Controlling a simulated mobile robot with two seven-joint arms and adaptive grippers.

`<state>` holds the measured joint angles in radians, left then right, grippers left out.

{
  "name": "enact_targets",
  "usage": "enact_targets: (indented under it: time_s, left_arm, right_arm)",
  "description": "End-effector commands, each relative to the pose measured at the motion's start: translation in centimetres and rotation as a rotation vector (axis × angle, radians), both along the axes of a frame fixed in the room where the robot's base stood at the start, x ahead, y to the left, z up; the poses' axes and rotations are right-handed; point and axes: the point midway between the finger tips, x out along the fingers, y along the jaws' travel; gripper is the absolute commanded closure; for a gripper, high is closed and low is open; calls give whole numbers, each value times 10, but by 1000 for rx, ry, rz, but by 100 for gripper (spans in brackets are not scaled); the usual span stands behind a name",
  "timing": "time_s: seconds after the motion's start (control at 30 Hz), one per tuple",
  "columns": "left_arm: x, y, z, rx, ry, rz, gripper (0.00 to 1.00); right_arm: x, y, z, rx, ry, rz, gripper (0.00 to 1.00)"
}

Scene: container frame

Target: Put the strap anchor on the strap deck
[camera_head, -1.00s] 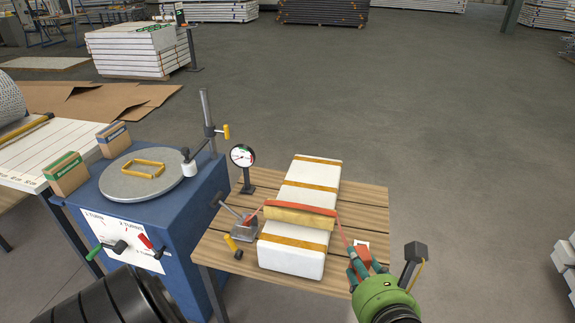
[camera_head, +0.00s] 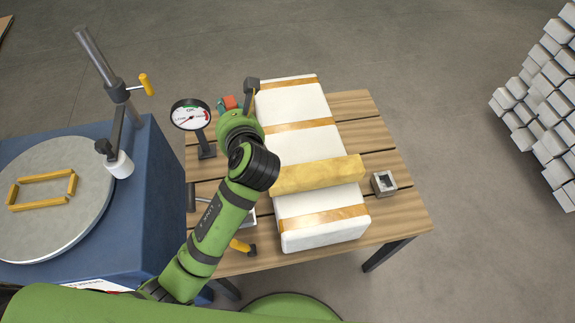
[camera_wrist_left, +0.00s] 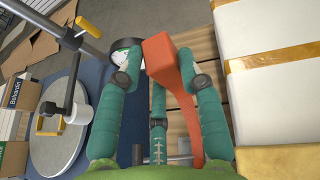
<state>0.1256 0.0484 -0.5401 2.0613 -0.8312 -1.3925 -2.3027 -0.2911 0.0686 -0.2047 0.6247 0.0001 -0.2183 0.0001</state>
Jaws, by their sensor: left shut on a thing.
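The strap anchor (camera_head: 229,102) is a red-orange block; in the left wrist view it (camera_wrist_left: 158,52) has a strap-like tail running down from it. My left gripper (camera_head: 232,108) is shut on it, its green fingers on either side of the block in the wrist view. In the head view it hangs over the slatted wooden deck (camera_head: 400,215), left of a white package (camera_head: 300,148) and right of the dial gauge. My arm hides part of the deck. I cannot tell whether the anchor touches the deck. My right gripper is not in view.
A yellow pad (camera_head: 318,175) lies across the banded package. A small grey metal bracket (camera_head: 384,183) sits right of it. A dial gauge (camera_head: 191,116) stands left. A blue machine with a round plate (camera_head: 55,225) adjoins the deck. A yellow handle (camera_head: 240,246) shows beside my arm.

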Motion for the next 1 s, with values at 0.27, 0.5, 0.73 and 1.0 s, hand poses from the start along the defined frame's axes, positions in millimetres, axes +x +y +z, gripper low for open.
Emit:
enact_targets:
  time_s: [0.27, 0.5, 0.73, 1.0]
  left_arm:
    - [45, 0, -62, -1, -3, -174, 100]
    - [45, 0, -118, -4, 3, -180, 100]
    - [45, -1, -176, -4, 0, -180, 100]
    - [45, -1, -198, -4, -5, -180, 100]
  right_arm:
    - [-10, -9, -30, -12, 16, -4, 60]
    - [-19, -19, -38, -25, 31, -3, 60]
    - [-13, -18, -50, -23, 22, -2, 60]
    - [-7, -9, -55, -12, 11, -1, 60]
